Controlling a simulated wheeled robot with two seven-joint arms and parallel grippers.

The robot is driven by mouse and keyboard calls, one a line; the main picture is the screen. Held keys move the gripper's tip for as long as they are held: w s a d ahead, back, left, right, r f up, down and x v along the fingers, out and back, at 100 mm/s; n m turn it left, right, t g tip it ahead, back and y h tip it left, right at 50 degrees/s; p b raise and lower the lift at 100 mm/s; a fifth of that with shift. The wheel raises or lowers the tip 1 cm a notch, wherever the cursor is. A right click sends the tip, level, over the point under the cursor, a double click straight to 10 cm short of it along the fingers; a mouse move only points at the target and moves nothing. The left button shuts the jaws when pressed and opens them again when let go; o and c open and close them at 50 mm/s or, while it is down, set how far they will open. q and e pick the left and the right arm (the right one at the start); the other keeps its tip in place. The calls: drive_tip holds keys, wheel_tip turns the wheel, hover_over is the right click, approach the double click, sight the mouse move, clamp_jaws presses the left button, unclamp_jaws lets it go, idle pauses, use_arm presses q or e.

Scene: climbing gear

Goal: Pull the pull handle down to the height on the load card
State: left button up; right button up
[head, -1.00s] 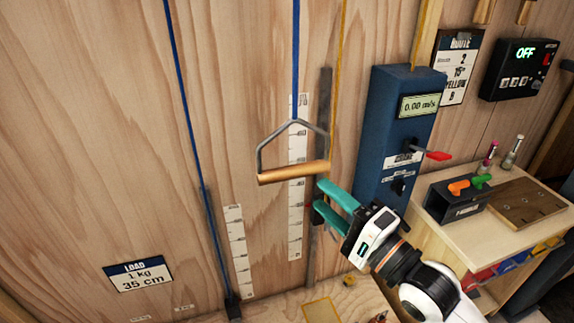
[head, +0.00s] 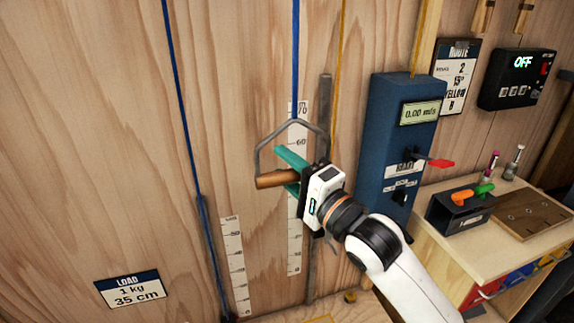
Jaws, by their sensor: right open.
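The pull handle (head: 273,179) is a wooden bar in a grey metal triangle frame, hanging on a blue rope (head: 295,60) in front of a white scale (head: 295,250). My right gripper (head: 284,171) is open, with one teal finger above the bar and one below it. It hides the bar's right half; whether the fingers touch the bar I cannot tell. The load card (head: 131,289) at lower left reads 1 kg, 35 cm. My left gripper is not in view.
A shorter scale (head: 236,265) and another blue rope (head: 180,90) are on the left. A blue box (head: 397,140) with a red lever (head: 440,163) and a 0.00 display stands at right, beside a wooden bench (head: 460,247). The wall panel (head: 518,74) reads OFF.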

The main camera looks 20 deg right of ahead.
clamp_jaws()
wheel_tip(320, 180, down, 36)
drive_tip(key=b, duration=1.8)
drive_tip(key=shift+r, duration=0.25)
unclamp_jaws()
drive_tip(key=shift+r, duration=0.2)
drive_tip(key=shift+s, duration=0.1)
drive_tip(key=b+v, duration=0.2)
drive_tip(key=v, duration=1)
